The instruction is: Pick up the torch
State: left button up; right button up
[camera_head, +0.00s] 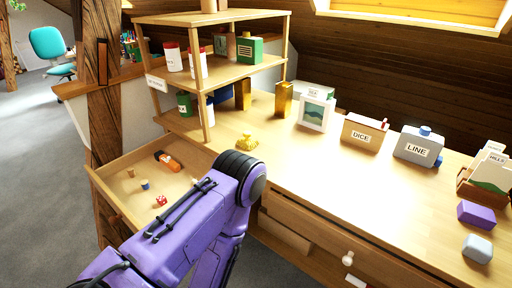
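The torch (168,161), an orange and black cylinder, lies on its side near the back of the open wooden drawer (138,207) at the left. A purple arm of mine comes in from the lower left, bends near the drawer's right side and runs back down. Its upper link covers the front right part of the drawer. The arm is apart from the torch in the picture. Neither gripper shows in this view, so I cannot see whether either is open or shut.
Small items, including a red die (161,200), share the drawer. A shelf unit (215,72) with tins stands behind it. The desk top (315,165) holds a yellow object (247,140), a DICE box (363,133) and a LINE box (418,147); its middle is clear.

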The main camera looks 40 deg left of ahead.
aim_at(160, 156)
jog(key=z, duration=1.8)
jog(key=k, duration=2.4)
jog(key=u, duration=0.95)
